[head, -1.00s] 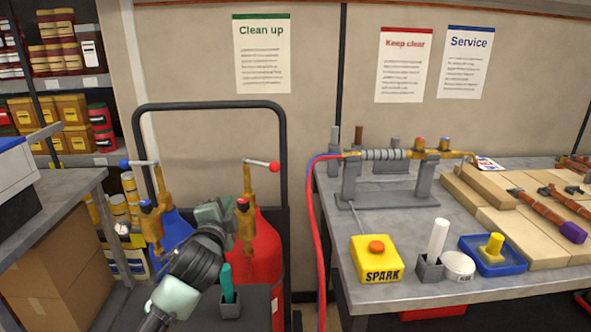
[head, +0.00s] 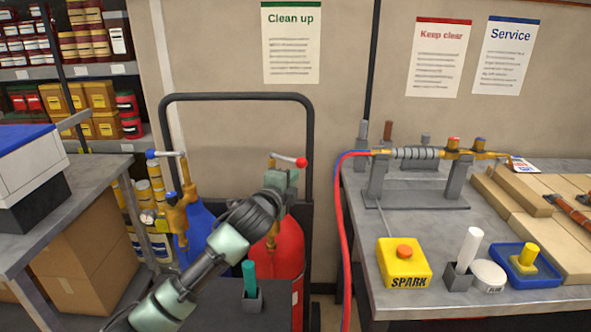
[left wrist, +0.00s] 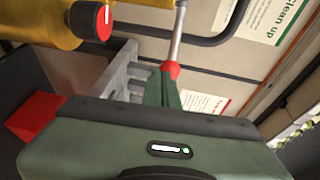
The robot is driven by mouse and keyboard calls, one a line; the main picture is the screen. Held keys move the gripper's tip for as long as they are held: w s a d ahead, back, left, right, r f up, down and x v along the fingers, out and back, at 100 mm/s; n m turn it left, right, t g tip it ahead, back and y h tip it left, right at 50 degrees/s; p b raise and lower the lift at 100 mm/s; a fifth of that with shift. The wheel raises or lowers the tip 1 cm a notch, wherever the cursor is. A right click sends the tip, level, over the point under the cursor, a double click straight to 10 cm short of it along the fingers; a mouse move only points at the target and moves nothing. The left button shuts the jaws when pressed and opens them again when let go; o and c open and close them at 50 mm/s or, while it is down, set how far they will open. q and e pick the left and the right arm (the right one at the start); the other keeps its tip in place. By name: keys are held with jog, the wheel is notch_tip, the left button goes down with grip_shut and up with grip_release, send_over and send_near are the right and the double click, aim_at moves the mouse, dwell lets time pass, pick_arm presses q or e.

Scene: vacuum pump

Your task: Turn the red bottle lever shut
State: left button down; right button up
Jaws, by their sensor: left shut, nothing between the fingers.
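The red bottle (head: 288,250) stands in a cart, with a brass valve on top. Its lever is a grey rod ending in a red ball (head: 302,162), pointing right in the head view. My left gripper (head: 284,175) is shut and empty, just below the rod and in front of the valve, hiding much of it. In the left wrist view the red ball (left wrist: 171,70) shows close beside the fingers (left wrist: 148,72); I cannot tell whether they touch. The brass valve with a red-faced knob (left wrist: 92,20) is at the upper left there. My right gripper is out of view.
A blue bottle (head: 199,232) with a blue-tipped lever (head: 152,154) stands left of the red one. The cart's dark handle frame (head: 240,97) rises behind them. A bench (head: 350,200) with red and blue hoses (head: 341,210) is at the right.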

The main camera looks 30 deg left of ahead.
aim_at(302, 167)
pick_arm(q)
jog(key=shift+w+a+r, duration=0.1)
jog(key=shift+w+a, duration=0.05)
jog(key=shift+w, duration=0.4)
jog(key=shift+w+a+r, duration=0.1)
jog(key=shift+w, duration=0.45)
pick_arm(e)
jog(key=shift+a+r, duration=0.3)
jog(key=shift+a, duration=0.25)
pick_arm(q)
jog(key=shift+w, duration=0.15)
